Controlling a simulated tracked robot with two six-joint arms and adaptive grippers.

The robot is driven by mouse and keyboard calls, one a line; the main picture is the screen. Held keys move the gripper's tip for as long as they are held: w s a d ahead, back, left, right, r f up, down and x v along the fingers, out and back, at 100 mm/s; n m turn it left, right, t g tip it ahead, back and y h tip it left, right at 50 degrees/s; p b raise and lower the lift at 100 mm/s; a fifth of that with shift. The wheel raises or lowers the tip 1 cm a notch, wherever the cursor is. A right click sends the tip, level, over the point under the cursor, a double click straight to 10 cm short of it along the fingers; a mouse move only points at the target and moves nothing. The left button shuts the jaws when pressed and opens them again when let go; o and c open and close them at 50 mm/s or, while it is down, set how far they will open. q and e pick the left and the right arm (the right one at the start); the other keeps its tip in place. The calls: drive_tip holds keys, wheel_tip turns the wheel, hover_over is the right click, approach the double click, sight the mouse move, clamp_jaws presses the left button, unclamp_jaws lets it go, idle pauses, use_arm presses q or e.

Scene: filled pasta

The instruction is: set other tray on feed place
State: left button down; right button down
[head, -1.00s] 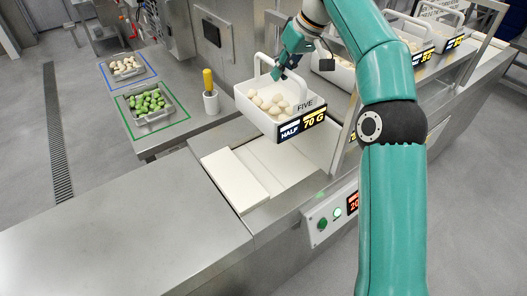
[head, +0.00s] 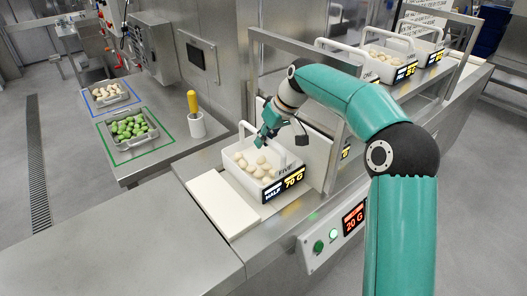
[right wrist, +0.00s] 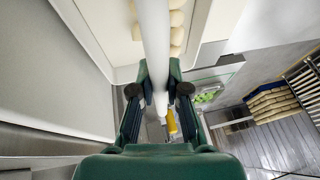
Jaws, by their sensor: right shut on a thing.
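A white tray (head: 240,182) with a raised handle holds several round pale pasta pieces (head: 255,165). Its front label reads HALF 70 G. My right gripper (head: 263,137) is shut on the tray's handle, which runs between the fingers in the right wrist view (right wrist: 153,35). The tray is level, low over the machine's bed beside a flat white plate (head: 222,205); I cannot tell whether it touches the bed. My left gripper is not in view.
A metal tray of pale pieces (head: 110,101) and one of green pieces (head: 149,141) lie in blue and green outlines. A yellow-handled tool stands in a white holder (head: 196,126). The front steel counter (head: 120,245) is clear.

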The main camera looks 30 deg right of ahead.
wheel_tip(320, 180, down, 4)
drive_tip(key=shift+r, duration=0.2)
drive_tip(key=c, duration=1.2)
unclamp_jaws()
drive_tip(key=shift+o, duration=0.2)
drive_tip(key=shift+r, duration=0.15)
drive_tip(key=v, duration=1.1)
drive_tip(key=shift+s+d+r, duration=0.2)
drive_tip(key=shift+r, duration=0.1)
